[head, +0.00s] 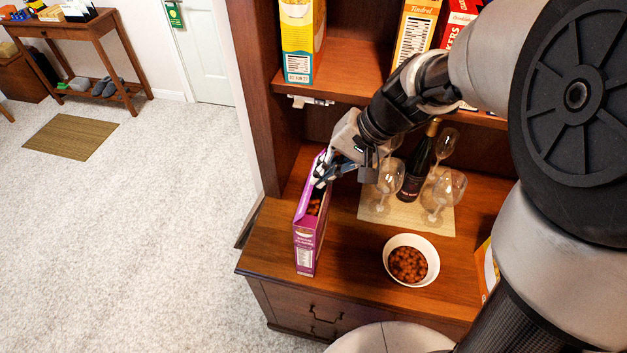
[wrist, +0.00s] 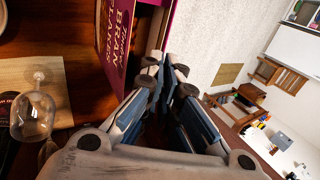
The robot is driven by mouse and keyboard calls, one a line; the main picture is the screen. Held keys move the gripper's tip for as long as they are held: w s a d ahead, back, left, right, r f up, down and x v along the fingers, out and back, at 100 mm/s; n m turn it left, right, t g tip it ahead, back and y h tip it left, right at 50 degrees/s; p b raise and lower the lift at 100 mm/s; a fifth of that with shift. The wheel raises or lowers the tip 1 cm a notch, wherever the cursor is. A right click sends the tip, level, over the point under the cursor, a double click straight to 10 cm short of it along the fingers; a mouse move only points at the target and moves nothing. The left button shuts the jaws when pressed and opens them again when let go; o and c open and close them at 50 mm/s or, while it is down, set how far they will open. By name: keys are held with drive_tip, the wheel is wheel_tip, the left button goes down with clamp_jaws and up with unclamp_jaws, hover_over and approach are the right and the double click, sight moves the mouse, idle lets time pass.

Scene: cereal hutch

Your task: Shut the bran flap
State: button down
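The bran box (head: 308,232) is a purple carton standing upright at the left edge of the hutch counter. Its top is open at the near end, with brown cereal showing inside. In the wrist view its printed purple face (wrist: 118,40) lies just beyond my fingers. My gripper (head: 322,178) is over the far end of the box top, its fingertips close to the top edge. In the wrist view my fingers (wrist: 166,70) come together with nothing clearly held between them. The flap is largely hidden by my fingers, and I cannot tell whether they touch it.
A white bowl of brown cereal (head: 410,261) stands to the right of the box. Wine glasses (head: 388,178) and a dark bottle (head: 416,168) stand on a woven mat (head: 408,216) behind it. A shelf (head: 357,85) with cartons is above. Open floor lies left.

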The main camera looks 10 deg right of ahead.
drive_tip(key=s+d+f+t+y+b, duration=0.1)
drive_tip(key=d+f+t+y+b, duration=0.2)
drive_tip(key=f+y, duration=0.4)
drive_tip(key=shift+s+d+t+y+b, duration=0.2)
drive_tip(key=shift+d+t+y+b, duration=0.3)
drive_tip(key=shift+y, duration=1.6)
drive_tip(key=shift+a, duration=0.15)
drive_tip(key=c, duration=2.3)
unclamp_jaws()
drive_tip(key=o, duration=0.4)
